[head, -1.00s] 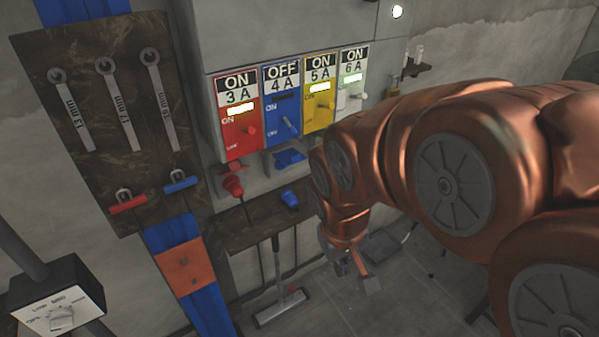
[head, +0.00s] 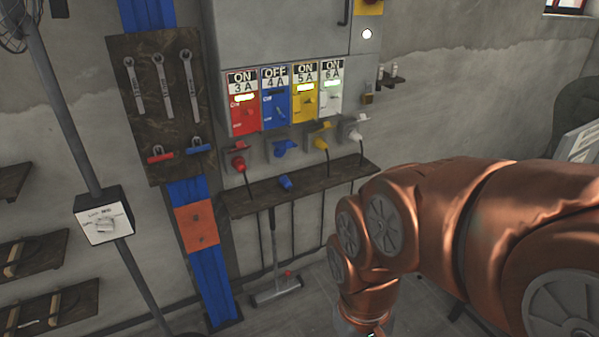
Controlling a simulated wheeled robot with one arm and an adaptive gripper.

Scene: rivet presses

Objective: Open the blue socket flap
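The blue socket flap (head: 284,147) is on the grey wall box, below the blue switch panel (head: 275,99) labelled OFF 4 A. It sits between the red socket and the yellow socket. Whether the flap is shut or raised is too small to tell. A loose blue plug (head: 285,182) lies on the dark shelf below it. My copper arm comes in from the right, with its lower end at the bottom edge of the picture, well below and right of the flap. The gripper's fingers are out of view.
Red (head: 238,161), yellow (head: 321,142) and white (head: 353,132) plugs with cables sit in the neighbouring sockets. The narrow shelf (head: 255,200) juts out under them. A tool board (head: 150,75) hangs at left, and a squeegee-like tool (head: 277,290) stands below the shelf.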

